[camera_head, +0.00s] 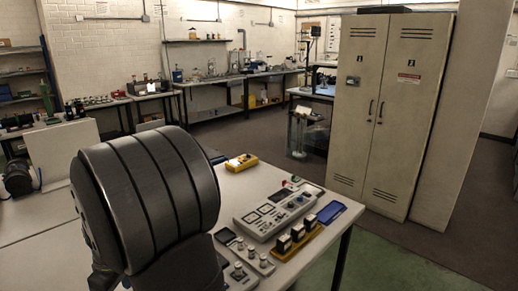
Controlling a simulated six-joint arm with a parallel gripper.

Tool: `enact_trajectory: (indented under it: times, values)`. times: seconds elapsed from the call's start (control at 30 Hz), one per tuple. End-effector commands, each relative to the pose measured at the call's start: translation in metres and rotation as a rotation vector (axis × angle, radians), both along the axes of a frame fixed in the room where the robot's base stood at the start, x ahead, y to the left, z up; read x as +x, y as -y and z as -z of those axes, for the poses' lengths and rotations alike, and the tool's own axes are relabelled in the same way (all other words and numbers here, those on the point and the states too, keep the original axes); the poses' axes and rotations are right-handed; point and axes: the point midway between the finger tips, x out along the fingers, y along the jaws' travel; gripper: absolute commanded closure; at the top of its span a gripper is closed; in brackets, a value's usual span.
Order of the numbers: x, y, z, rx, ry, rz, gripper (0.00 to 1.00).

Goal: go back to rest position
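My gripper is not in view, so I cannot see its fingers or whether it holds anything. A large dark grey cylinder (150,195) with black bands fills the left foreground, tilted, above the table (215,170). I cannot tell whether it is a part of my arm or a separate thing. It hides much of the table's middle.
A control panel (270,213), a yellow device (241,162), a yellow tray (297,242) with small blocks and a blue tray (331,213) lie on the table's right part. A tall two-door cabinet (385,110) stands beyond. Benches (215,82) line the back wall.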

Motion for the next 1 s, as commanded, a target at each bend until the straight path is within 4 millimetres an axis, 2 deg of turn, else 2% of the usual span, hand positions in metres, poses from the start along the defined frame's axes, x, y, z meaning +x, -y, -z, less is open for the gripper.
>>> enact_trajectory:
  times: [0.2, 0.7, 0.8, 1.0]
  values:
    - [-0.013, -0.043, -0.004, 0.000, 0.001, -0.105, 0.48]
    - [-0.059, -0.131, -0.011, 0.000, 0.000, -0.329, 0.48]
    - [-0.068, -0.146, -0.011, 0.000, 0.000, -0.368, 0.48]
    - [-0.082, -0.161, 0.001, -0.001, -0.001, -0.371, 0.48]
